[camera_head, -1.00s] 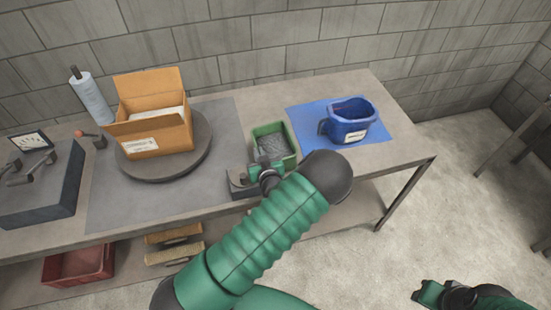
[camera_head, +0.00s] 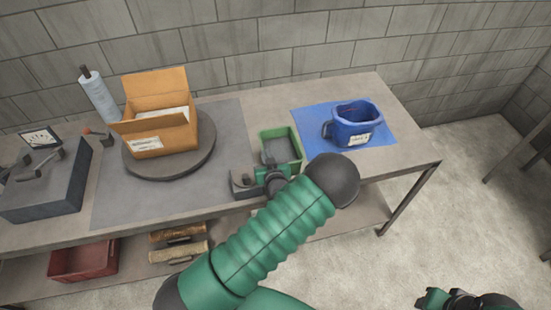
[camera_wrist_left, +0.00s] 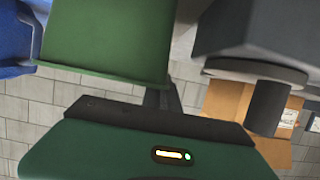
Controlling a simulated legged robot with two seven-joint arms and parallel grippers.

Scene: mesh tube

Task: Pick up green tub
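The green tub (camera_head: 297,143) stands upright on the bench, left of the blue mat, with grey contents inside. In the left wrist view the tub's green wall (camera_wrist_left: 108,40) fills the upper left, close to the gripper. My left gripper (camera_head: 270,174) is at the tub's near side, partly hidden by my arm. One dark finger (camera_wrist_left: 161,97) shows just beside the tub's wall in the wrist view; I cannot tell whether it touches. Its opening is not clear. My right gripper (camera_head: 432,300) is at the lower right, away from the bench, its fingers too small to judge.
A grey metal block (camera_head: 243,184) sits close left of my left gripper. A blue bin (camera_head: 352,130) stands on a blue mat (camera_head: 310,118) to the right. A cardboard box (camera_head: 160,125) on a round turntable (camera_head: 205,160) is to the left.

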